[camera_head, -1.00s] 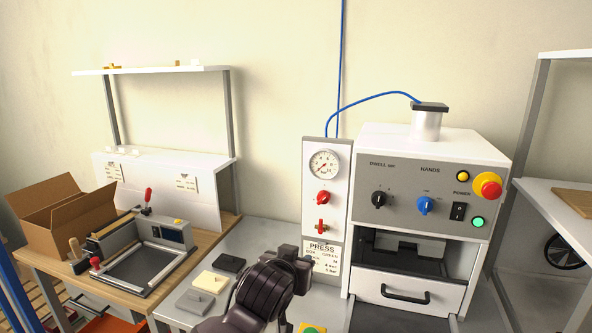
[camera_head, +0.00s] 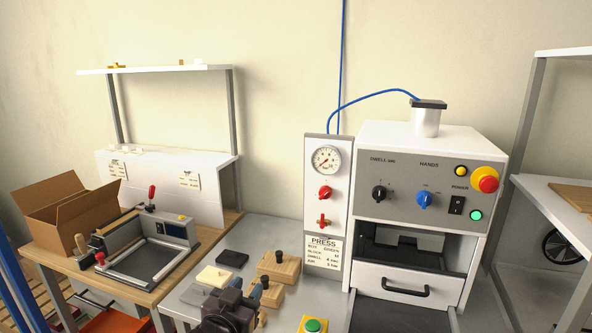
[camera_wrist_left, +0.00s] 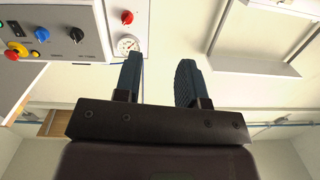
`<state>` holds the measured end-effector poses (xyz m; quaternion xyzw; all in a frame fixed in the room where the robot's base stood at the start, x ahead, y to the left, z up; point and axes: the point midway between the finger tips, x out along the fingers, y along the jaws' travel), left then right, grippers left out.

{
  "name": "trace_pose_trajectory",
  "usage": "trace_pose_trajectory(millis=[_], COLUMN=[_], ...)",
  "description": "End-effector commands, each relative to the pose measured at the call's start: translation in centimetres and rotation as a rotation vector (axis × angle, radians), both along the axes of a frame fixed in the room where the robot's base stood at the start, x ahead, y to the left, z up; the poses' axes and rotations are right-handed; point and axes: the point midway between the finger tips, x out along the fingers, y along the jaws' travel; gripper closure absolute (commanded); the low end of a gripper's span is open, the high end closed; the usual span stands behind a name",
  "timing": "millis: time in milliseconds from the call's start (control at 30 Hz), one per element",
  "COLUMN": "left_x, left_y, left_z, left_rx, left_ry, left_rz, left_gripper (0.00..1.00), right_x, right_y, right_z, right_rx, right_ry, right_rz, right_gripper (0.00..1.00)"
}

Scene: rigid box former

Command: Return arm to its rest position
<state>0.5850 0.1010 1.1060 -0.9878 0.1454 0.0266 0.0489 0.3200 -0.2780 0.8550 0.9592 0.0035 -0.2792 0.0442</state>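My left gripper (camera_head: 248,295) is low in the middle of the head view, over the grey table in front of the wooden blocks. In the left wrist view its two dark fingers (camera_wrist_left: 158,85) stand apart with nothing between them, so it is open and empty. The press machine (camera_head: 425,205) stands to the right of it, with a front drawer (camera_head: 408,285) and a control panel. My right gripper is not in either view.
Wooden blocks (camera_head: 279,266), a dark block (camera_head: 232,258) and a cream block (camera_head: 214,277) lie on the grey table. A box-forming jig (camera_head: 150,238) and an open cardboard box (camera_head: 68,212) are at the left. A green button box (camera_head: 313,325) sits at the front edge.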

Motion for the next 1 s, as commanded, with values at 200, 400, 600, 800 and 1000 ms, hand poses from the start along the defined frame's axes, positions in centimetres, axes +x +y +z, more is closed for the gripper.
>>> trace_pose_trajectory(millis=[200, 400, 600, 800, 1000], left_x=[-5.4, -11.9, -19.6, -24.9, -26.1], left_y=[6.6, 11.9, 15.9, 17.4, 17.6], left_z=[-8.5, -15.5, -21.9, -25.2, -25.9], left_rx=[0.009, 0.026, 0.058, 0.075, 0.077], left_ry=[0.080, 0.196, 0.357, 0.459, 0.484], left_rz=[0.098, 0.186, 0.261, 0.293, 0.299], left_gripper=[0.63, 0.63, 0.63, 0.63, 0.63], right_x=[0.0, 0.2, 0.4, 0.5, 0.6], right_y=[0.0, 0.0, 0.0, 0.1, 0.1], right_z=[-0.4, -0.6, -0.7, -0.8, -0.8], right_rx=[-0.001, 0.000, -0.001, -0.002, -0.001], right_ry=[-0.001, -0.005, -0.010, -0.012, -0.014], right_rz=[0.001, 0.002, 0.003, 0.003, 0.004], right_gripper=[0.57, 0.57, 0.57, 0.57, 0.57])
